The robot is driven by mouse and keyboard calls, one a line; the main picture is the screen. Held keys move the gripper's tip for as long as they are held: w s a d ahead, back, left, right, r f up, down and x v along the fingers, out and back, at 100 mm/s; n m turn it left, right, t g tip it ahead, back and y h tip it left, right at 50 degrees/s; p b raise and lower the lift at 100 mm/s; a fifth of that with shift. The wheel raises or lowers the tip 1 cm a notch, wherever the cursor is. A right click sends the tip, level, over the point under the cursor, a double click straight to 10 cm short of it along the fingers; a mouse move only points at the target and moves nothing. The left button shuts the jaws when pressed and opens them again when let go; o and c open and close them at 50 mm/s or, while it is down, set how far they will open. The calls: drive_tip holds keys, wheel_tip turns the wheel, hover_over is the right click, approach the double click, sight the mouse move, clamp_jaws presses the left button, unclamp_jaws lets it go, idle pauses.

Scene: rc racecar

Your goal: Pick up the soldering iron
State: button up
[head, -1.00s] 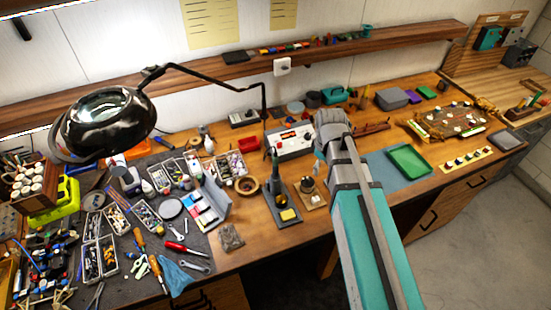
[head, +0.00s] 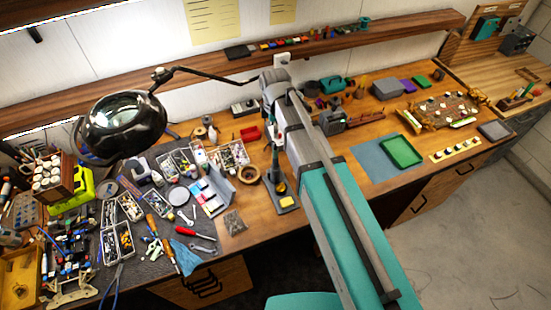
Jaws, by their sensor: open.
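The soldering iron (head: 276,158) stands upright, with its dark green handle up, in a dark stand (head: 289,208) that holds a yellow sponge. The stand is near the front edge of the bench, just left of my arm. My gripper (head: 274,122) is small and dark at the far end of my arm, below the grey wrist, and looks to be just above or behind the handle. It is open, and my arm partly hides it. I cannot tell how far its fingers are from the handle.
A black magnifier lamp (head: 125,122) hangs over the left of the bench (head: 255,222). A wooden ring (head: 248,175) and a folded panel (head: 213,192) sit left of the stand. A green tray (head: 401,152) lies at right. My arm covers the bench right of the stand.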

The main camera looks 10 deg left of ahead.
sight(275, 145)
drive_tip(key=shift+f, duration=0.2)
wheel_tip(275, 145, down, 8)
drive_tip(key=b, duration=0.8)
drive_tip(key=shift+f+b, duration=0.15)
drive_tip(key=shift+b, duration=0.2)
drive_tip(key=shift+d+f+b, duration=0.15)
drive_tip(key=shift+f+b, duration=2.45)
clamp_jaws()
